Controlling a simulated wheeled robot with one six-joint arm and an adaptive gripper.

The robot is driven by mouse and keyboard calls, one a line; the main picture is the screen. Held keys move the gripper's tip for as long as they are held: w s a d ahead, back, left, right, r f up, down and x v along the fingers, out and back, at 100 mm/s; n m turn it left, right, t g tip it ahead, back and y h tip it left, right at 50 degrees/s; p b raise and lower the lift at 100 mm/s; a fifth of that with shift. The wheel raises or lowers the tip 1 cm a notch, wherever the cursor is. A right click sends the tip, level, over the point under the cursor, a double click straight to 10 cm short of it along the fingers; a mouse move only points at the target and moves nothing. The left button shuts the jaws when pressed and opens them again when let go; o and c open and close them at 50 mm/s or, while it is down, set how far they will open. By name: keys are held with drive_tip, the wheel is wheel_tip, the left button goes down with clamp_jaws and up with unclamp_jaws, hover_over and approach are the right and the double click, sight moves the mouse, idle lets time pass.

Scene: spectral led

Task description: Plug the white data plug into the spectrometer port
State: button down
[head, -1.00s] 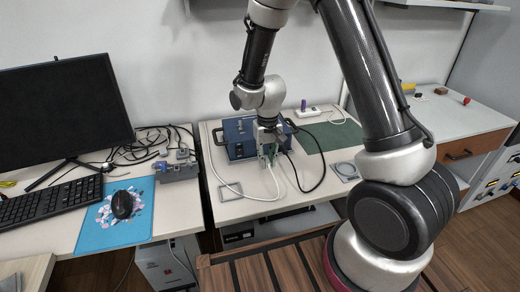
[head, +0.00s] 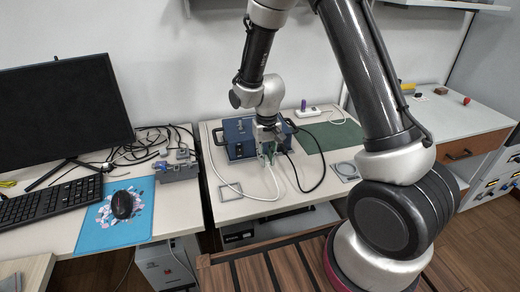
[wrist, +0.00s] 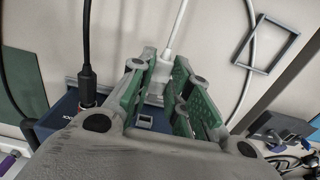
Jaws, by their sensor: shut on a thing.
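The blue spectrometer (head: 238,136) stands on the middle table, with part of its front behind my gripper (head: 268,152). In the wrist view, my gripper (wrist: 162,95) has its green-padded fingers shut on the white data plug (wrist: 158,80), whose white cable (wrist: 180,28) runs away from it. A small rectangular port (wrist: 145,122) with a pale rim shows on the spectrometer (wrist: 65,112), close to the plug and apart from it in the picture. A black plug (wrist: 88,86) sits in the spectrometer beside it. The exact gap from plug to port cannot be told.
The black cable (head: 322,172) loops across the table near the white cable (head: 240,193). A white power strip (head: 308,112) is behind. A monitor (head: 60,105) stands on the left desk.

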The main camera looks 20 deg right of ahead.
drive_tip(key=shift+w, duration=1.1)
drive_tip(key=shift+w, duration=0.2)
drive_tip(key=shift+w, duration=0.8)
drive_tip(key=shift+w+r, duration=0.1)
drive_tip(key=shift+w, duration=0.05)
idle(0.8)
drive_tip(key=c, duration=1.3)
unclamp_jaws()
drive_tip(key=shift+o, duration=0.2)
wheel_tip(320, 180, up, 12)
